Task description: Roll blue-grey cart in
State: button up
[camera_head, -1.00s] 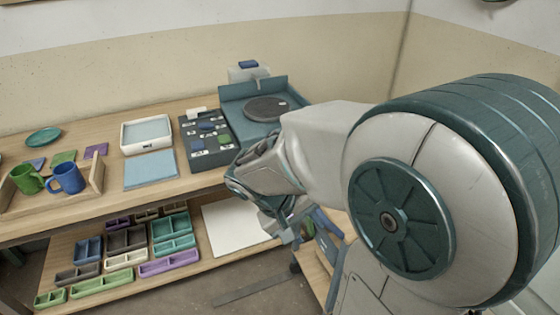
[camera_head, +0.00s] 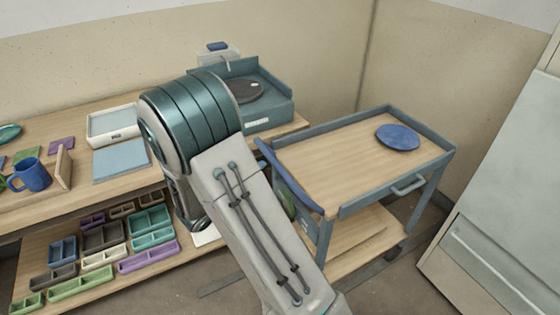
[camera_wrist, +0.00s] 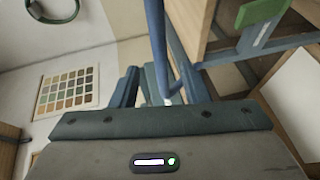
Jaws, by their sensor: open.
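The blue-grey cart (camera_head: 330,160) stands at the right of the bench in the head view, with a wooden top, a lower wooden shelf and a blue push bar (camera_head: 292,180) along its left end. A blue plate (camera_head: 397,137) lies on its top. In the head view my gripper is hidden behind my arm. In the wrist view my gripper (camera_wrist: 156,86) is open, its teal fingers on either side of a blue bar (camera_wrist: 155,35) that looks like the cart's push bar. I cannot tell whether they touch it.
The bench (camera_head: 60,205) runs along the wall at left, with a turntable unit (camera_head: 270,112), a blue mug (camera_head: 32,175) and trays. Coloured bins (camera_head: 150,257) fill its lower shelf. A pale cabinet (camera_head: 510,190) stands close at the cart's right. Some floor shows in front of the cart.

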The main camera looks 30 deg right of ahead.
jog(key=p+x, duration=0.1)
jog(key=x, duration=0.9)
jog(key=shift+d+f, duration=0.2)
jog(key=shift+d, duration=0.1)
jog(key=shift+w, duration=0.1)
grip_shut()
